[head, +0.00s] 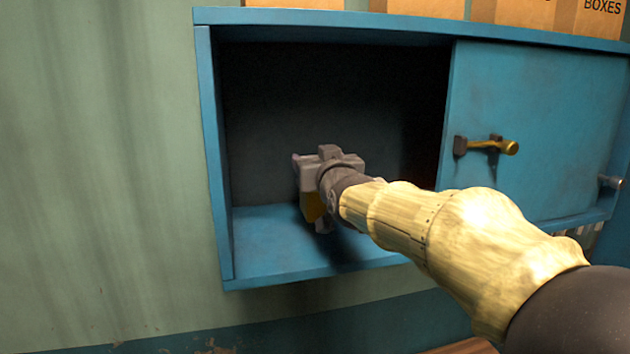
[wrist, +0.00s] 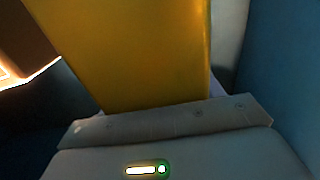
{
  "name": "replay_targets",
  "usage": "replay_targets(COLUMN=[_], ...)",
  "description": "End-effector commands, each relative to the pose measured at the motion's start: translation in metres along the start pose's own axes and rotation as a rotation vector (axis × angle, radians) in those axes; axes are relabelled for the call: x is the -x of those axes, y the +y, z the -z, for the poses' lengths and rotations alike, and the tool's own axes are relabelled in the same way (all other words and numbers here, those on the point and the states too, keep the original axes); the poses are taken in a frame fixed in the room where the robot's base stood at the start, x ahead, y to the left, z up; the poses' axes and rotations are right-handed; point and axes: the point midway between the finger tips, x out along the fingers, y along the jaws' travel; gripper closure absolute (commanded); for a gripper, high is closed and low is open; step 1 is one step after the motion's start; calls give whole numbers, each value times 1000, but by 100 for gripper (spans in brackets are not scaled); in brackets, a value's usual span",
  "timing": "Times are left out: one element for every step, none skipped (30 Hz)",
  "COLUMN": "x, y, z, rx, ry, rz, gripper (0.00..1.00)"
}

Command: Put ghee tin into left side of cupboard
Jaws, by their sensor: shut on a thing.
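The blue cupboard (head: 209,150) hangs on the wall with its left compartment open and dark inside. My gripper (head: 312,190) reaches into this left compartment, above its floor. It is shut on the yellow ghee tin (head: 313,207), of which only a small part shows below and behind the gripper. In the wrist view the yellow tin (wrist: 140,50) fills the upper middle, close against the grey gripper body (wrist: 170,125). I cannot tell whether the tin's base touches the compartment floor.
A blue sliding door (head: 540,120) with a brass handle (head: 495,145) covers the cupboard's right side. Cardboard boxes (head: 510,10) stand on top. The compartment floor (head: 265,255) looks clear left of my gripper. The cupboard's left side wall borders it.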

Motion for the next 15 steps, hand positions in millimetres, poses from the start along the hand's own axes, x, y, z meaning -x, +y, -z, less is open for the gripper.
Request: replay_targets(x=[0, 0, 0, 0, 0, 0, 0, 0, 0, 0, 0, 0, 0, 0, 0], y=[0, 0, -1, -2, -2, -3, -3, -4, -4, -5, -5, -5, -5, -6, -6], z=[2, 2, 2, 1, 1, -1, -3, -6, -10, -13, -17, -24, -27, -32, -35], rx=[0, 0, 0, 0, 0, 0, 0, 1, 1, 1, 0, 0, 0, 0, 0], ry=[4, 4, 4, 3, 3, 2, 1, 0, -1, -1, -2, -3, -2, -3, 0], rz=[0, 0, 1, 2, 3, 4, 5, 6, 7, 7, 8, 8, 8, 9, 9], gripper=[95, 95, 95, 95, 95, 95, 95, 95, 95, 95, 95, 95, 95, 95, 95])
